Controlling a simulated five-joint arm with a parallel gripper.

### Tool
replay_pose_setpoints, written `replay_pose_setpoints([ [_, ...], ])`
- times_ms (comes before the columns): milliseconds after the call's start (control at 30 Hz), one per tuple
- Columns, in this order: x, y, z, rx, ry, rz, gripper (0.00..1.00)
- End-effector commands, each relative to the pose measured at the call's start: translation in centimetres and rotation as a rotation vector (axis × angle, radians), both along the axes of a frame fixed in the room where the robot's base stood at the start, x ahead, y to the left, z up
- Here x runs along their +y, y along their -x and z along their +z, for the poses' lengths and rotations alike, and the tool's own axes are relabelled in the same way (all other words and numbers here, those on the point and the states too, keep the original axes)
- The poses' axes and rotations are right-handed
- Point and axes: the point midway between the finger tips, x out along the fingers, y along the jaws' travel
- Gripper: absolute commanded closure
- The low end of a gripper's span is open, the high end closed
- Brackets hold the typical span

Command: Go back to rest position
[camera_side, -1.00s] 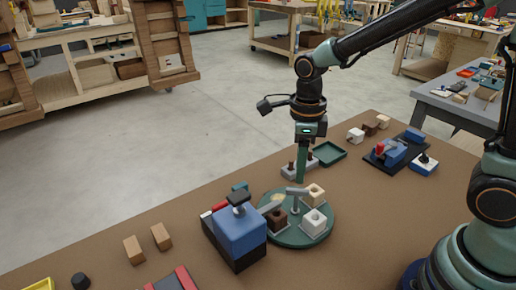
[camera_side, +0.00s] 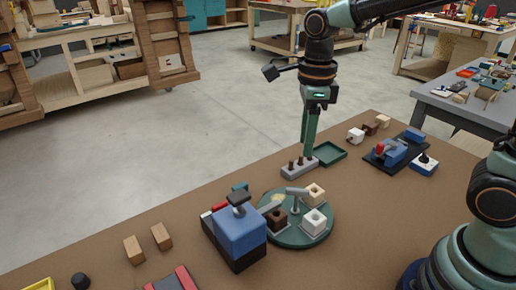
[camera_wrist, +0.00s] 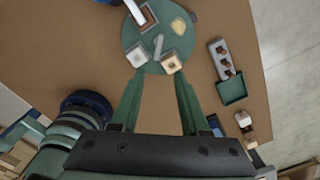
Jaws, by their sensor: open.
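My gripper (camera_side: 308,152) hangs in the air above the brown table, above and behind the round green plate. In the wrist view my gripper (camera_wrist: 160,92) shows its two green fingers apart, with nothing between them. The round green plate (camera_side: 300,240) carries two pale blocks with holes (camera_side: 315,193), a dark brown block (camera_side: 277,219) and a grey post with a crossbar (camera_side: 296,200). The plate also shows at the top of the wrist view (camera_wrist: 130,42), ahead of the fingertips.
A grey strip with brown pegs (camera_side: 299,168) and a green tray (camera_side: 327,153) lie behind the plate. A blue machine (camera_side: 238,228) stands left of it. Another blue device (camera_side: 396,152) sits at the right. Loose wooden blocks (camera_side: 161,237) lie front left. Table is bare at the right front.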

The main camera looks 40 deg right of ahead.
Motion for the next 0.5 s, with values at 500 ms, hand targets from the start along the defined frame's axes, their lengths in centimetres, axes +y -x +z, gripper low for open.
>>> replay_pose_setpoints([
  [500, -3.6, 3.1, 3.0, -0.225, 0.136, 1.063, 0.55],
])
